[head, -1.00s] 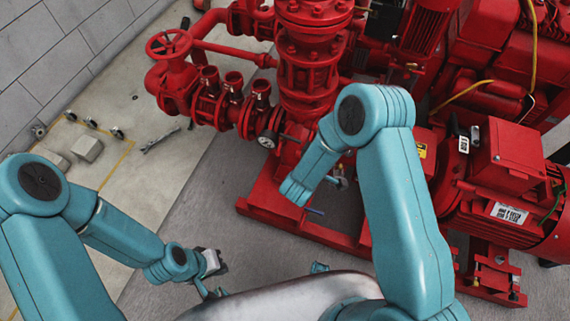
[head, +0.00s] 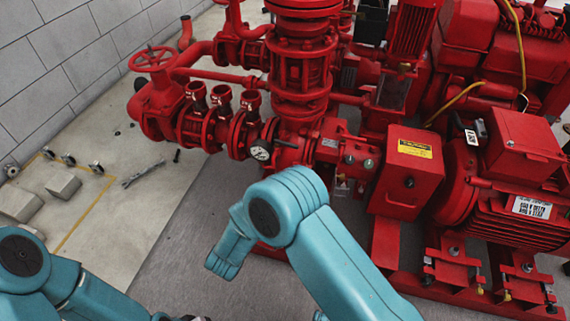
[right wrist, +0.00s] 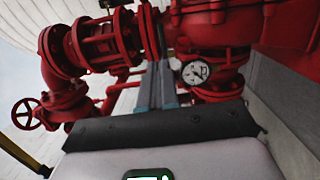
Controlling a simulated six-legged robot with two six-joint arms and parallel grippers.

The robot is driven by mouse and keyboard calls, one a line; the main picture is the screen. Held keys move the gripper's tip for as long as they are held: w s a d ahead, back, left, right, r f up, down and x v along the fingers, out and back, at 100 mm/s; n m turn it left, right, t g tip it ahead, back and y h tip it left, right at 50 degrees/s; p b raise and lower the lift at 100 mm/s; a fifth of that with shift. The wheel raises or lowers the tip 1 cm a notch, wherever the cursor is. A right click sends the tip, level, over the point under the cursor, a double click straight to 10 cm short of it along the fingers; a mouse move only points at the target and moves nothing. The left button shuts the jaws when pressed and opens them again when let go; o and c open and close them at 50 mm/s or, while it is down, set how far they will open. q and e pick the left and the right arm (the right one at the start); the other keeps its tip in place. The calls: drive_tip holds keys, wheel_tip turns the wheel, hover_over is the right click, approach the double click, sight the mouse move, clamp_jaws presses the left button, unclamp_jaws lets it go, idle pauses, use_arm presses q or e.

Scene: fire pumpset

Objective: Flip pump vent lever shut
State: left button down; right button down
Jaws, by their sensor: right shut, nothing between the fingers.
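The red pump (head: 290,150) stands ahead of me in the head view, with a round white-faced gauge (head: 261,150) on its front. I cannot clearly make out the vent lever in either view. Small fittings (head: 368,163) sit on the pump to the right of the gauge. In the right wrist view my right gripper (right wrist: 167,72) is shut and empty, its grey-blue fingers pointing toward the red pipework, just left of the gauge (right wrist: 195,72). In the head view my right arm hides its own gripper.
A red handwheel (head: 152,59) and several upright red fittings (head: 222,96) are at the left of the pump. A motor (head: 515,185) stands at right on the red base frame (head: 385,245). Grey blocks (head: 63,187) and a wrench (head: 143,173) lie on the floor.

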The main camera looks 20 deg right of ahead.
sight(290, 146)
drive_tip(key=b+x, duration=0.4)
drive_tip(key=x, duration=0.9)
drive_tip(key=shift+w+f, duration=0.15)
drive_tip(key=shift+w, duration=0.15)
drive_tip(key=shift+w+d, duration=0.1)
drive_tip(key=shift+w, duration=0.05)
